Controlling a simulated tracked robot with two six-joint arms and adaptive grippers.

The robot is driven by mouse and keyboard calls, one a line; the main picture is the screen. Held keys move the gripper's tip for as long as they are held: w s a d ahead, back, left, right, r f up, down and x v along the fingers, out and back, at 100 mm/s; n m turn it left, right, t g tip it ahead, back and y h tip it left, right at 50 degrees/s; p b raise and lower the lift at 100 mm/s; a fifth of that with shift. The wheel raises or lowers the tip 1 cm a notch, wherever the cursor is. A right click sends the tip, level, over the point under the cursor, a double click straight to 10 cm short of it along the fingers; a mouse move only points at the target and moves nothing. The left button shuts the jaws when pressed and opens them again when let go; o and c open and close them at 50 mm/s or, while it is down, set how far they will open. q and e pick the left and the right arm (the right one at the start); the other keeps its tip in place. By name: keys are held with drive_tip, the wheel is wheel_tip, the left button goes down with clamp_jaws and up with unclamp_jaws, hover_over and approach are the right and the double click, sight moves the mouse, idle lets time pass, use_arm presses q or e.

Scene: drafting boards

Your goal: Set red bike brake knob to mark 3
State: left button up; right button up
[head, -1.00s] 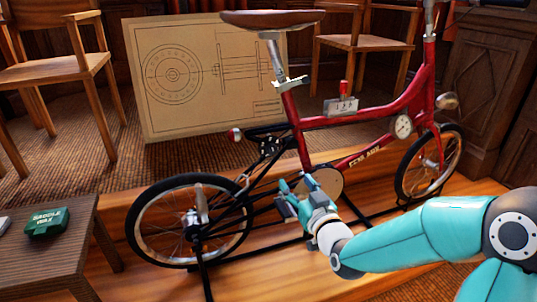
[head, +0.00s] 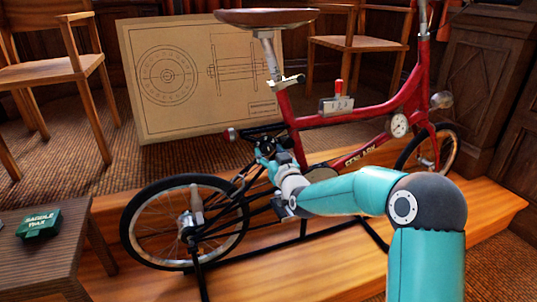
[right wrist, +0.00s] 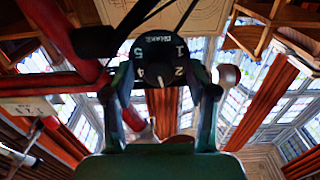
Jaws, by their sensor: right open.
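The red bike (head: 375,115) stands on a dark stand, side-on to me. In the right wrist view the brake knob (right wrist: 157,62) is a black dial with white numerals; I make out 1, 2, 4 and 5. A small white mark shows low on its face; I cannot tell exactly which numeral it points to. My right gripper (head: 266,152) is at the bike's frame below the saddle. In the right wrist view its open fingers (right wrist: 162,82) stand on either side of the dial; contact is unclear. In the head view the gripper hides the dial. My left gripper is out of view.
A box with a red lever (head: 338,103) and a round gauge (head: 398,126) sit on the bike frame. A side table (head: 40,265) holds a green saddle wax tin (head: 40,224). A drawing board (head: 200,115) and wooden chairs stand behind.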

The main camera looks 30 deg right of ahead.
clamp_jaws()
drive_tip(key=b, duration=0.1)
drive_tip(key=m+b, duration=0.1)
drive_tip(key=shift+f+b, duration=0.25)
drive_tip(key=shift+b, duration=0.05)
drive_tip(key=shift+r+m+b, duration=0.2)
drive_tip(key=shift+m+b, duration=0.15)
drive_tip(key=shift+m, duration=0.25)
unclamp_jaws()
drive_tip(key=v, duration=1.2)
